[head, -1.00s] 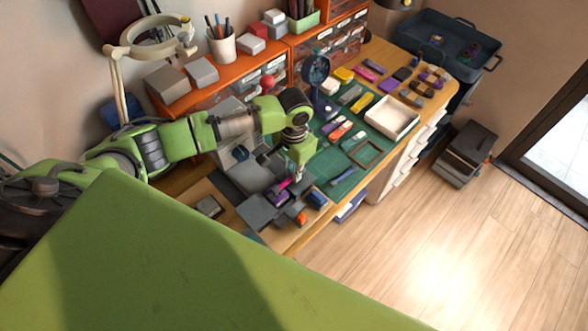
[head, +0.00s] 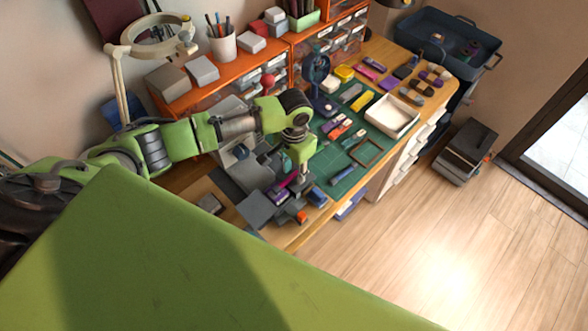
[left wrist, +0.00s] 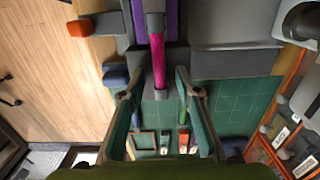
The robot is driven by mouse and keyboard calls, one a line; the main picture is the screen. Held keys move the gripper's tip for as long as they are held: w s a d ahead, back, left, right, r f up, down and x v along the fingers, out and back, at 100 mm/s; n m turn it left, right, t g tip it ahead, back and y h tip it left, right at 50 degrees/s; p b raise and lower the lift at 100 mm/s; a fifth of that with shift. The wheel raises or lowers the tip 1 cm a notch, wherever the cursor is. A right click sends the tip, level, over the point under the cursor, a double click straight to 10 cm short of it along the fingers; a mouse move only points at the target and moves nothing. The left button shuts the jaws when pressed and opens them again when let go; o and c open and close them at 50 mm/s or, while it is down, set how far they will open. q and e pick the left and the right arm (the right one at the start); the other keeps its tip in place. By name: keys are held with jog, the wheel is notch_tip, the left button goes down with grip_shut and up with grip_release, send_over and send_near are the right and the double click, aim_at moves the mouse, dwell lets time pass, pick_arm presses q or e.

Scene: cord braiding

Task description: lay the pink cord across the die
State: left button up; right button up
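In the head view my left gripper (head: 301,182) points down over the front edge area of the bench, beside the grey blocks. In the left wrist view the two fingers of my left gripper (left wrist: 160,78) stand apart, with gaps on both sides of the pink cord (left wrist: 157,62). The pink cord also shows in the head view (head: 288,181), running left from the gripper. A purple strip (left wrist: 172,20) lies beside it. The cord lies over grey block surfaces (left wrist: 230,30); which of these is the die I cannot tell. My right gripper is not visible.
A green cutting mat (head: 345,185) with small tools and a white tray (head: 391,116) lies right of the gripper. A blue block (head: 317,197) and an orange piece (head: 302,216) are close by. Orange drawers (head: 270,70) stand behind.

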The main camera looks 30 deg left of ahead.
pick_arm(q)
jog(key=shift+r, duration=0.15)
notch_tip(320, 180, up, 12)
dwell(0.6)
jog(key=shift+f, duration=0.2)
